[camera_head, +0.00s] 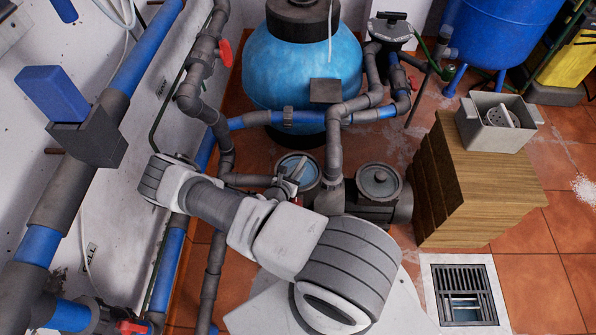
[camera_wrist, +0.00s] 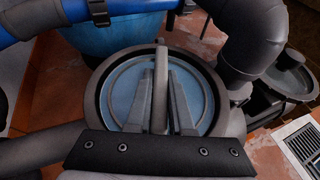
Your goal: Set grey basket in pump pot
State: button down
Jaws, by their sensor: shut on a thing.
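The pump pot shows as a dark round rim (camera_head: 318,178) with a round bluish lid (camera_head: 291,164) at its mouth, near the middle of the head view. In the wrist view the lid (camera_wrist: 117,88) fills the middle, with a dark rim around it. My gripper (camera_wrist: 161,105) is shut on the upright grey handle (camera_wrist: 161,75) of this lid. I cannot tell whether the lid is seated or slightly lifted. The pot's inside is hidden. A pale grey perforated basket (camera_head: 503,116) lies in a grey tub (camera_head: 488,139) at the right, away from my gripper.
The tub stands on a wooden crate (camera_head: 490,190). A dark round lid (camera_head: 379,181) is right of the pot. Thick pipes (camera_head: 333,155) rise close behind it, before a blue tank (camera_head: 290,75). A floor drain (camera_head: 464,290) lies front right.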

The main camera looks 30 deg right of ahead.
jog(key=shift+f+b, duration=0.3)
jog(key=shift+f, duration=0.2)
jog(key=c, duration=0.8)
grip_release()
jog(key=shift+r, duration=0.25)
jog(key=shift+r+p, duration=0.45)
jog(key=shift+r, duration=0.1)
jog(key=p+v, duration=0.3)
jog(key=v, duration=0.9)
